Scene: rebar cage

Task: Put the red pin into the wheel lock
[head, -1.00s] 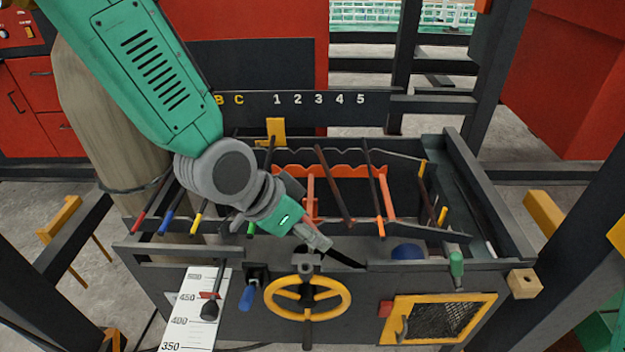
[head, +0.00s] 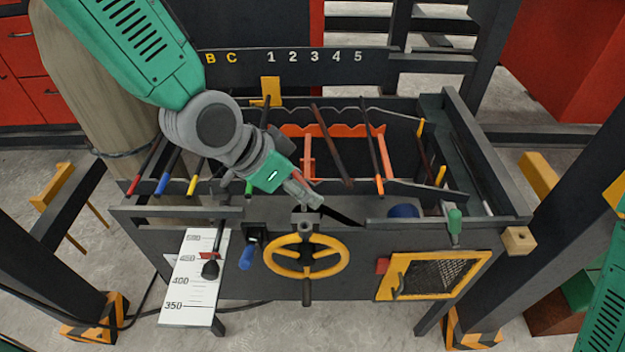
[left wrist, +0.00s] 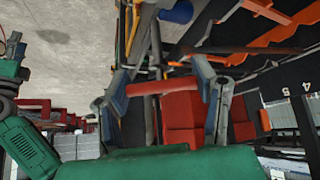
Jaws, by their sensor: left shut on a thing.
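My left gripper (head: 308,194) is just above and slightly right of the dark wheel lock block (head: 306,219), over the yellow handwheel (head: 307,256). It is shut on the red pin, which shows as a short reddish bar (left wrist: 160,88) between the two fingers (left wrist: 163,86) in the left wrist view. In the head view only a small red part of the pin (head: 304,182) shows beside the fingers. The pin's tip and any contact with the lock cannot be made out. My right gripper is not in view.
A dark bench box (head: 190,257) holds several rods across its open top. A green-handled lever (head: 454,226), a yellow mesh door (head: 440,275), a blue handle (head: 247,257) and a white scale board (head: 190,290) surround the wheel. Dark posts stand on both sides.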

